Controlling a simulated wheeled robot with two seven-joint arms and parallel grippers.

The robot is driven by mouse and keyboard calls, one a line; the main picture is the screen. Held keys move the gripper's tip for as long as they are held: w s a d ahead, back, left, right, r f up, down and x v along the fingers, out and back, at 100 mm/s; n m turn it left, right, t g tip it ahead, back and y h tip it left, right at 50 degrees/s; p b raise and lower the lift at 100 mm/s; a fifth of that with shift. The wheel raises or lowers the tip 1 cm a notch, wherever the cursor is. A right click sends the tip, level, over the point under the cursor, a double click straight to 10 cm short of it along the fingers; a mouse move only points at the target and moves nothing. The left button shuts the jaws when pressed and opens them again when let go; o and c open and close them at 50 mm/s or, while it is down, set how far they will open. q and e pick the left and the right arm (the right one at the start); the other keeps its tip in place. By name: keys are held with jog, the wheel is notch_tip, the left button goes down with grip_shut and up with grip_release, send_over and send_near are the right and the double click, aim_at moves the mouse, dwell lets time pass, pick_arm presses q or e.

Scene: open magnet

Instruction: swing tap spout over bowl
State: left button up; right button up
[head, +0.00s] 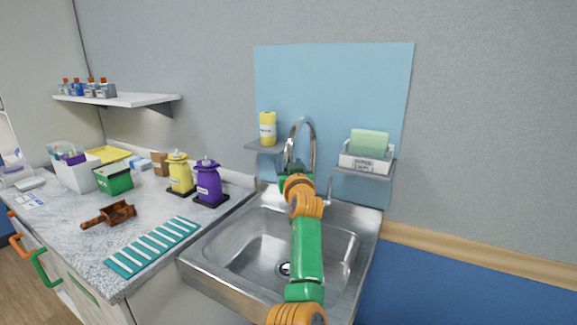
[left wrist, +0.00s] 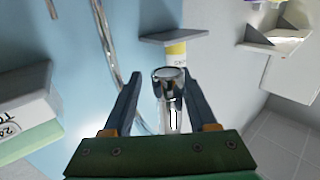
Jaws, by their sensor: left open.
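The chrome tap (head: 303,122) arches up behind the sink; my gripper hides its lower part in the head view. In the left wrist view, the round end of the spout (left wrist: 168,75) lies between my two fingers, with a gap visible on each side. The tap's neck (left wrist: 104,38) runs down the left there. My left gripper (head: 296,170) is open at the tap; its fingers also show in the left wrist view (left wrist: 162,98). The steel sink bowl (head: 255,243) lies below, partly covered by my arm, with a drain visible. My right gripper is out of view.
A small shelf (head: 262,146) holds a yellow cylinder (head: 267,128) left of the tap. Another shelf (head: 365,171) holds a labelled box (head: 366,162) with a green sponge (head: 370,141). Yellow (head: 179,174) and purple (head: 207,184) dispensers stand left of the sink.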

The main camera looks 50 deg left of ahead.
pick_arm(q)
jog(key=b+v, duration=0.2)
jog(key=v, duration=0.5)
jog(key=shift+s+d+f, duration=0.1)
dwell(0.5)
